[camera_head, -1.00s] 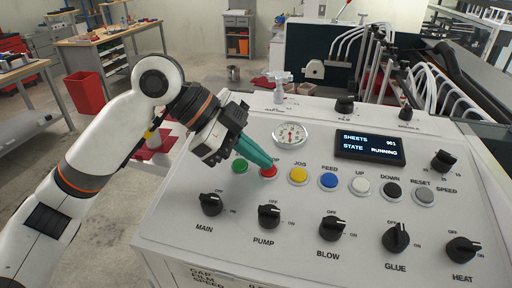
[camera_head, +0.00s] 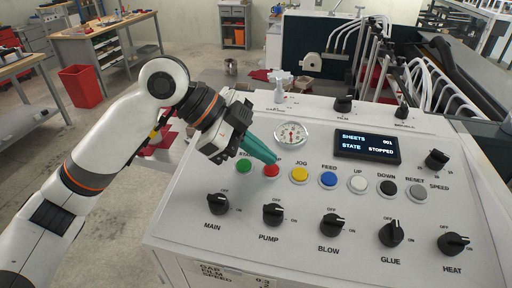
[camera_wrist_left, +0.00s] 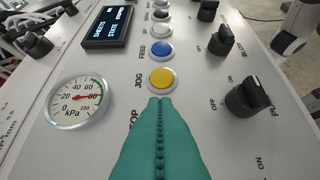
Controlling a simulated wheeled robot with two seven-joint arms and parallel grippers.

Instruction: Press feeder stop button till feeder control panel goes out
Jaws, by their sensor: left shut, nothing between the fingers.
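The red stop button (camera_head: 271,170) sits on the sloped white control panel (camera_head: 300,262), between the green start button (camera_head: 243,166) and the yellow jog button (camera_head: 299,175). My left gripper (camera_head: 275,162) is shut and empty, its teal fingertips at the upper edge of the red button. Whether they touch it I cannot tell. In the left wrist view the shut fingers (camera_wrist_left: 160,101) point toward the yellow button (camera_wrist_left: 162,80) and hide the red one. The display (camera_head: 366,146) is lit and reads SHEETS 001, STATE STOPPED. My right gripper is not in view.
A blue feed button (camera_head: 328,180) and several more buttons continue the row to the right. Black knobs, MAIN (camera_head: 217,203) to HEAT (camera_head: 453,243), line the panel below. A pressure gauge (camera_head: 291,134) is just above the buttons. A red bin (camera_head: 81,87) stands on the floor behind.

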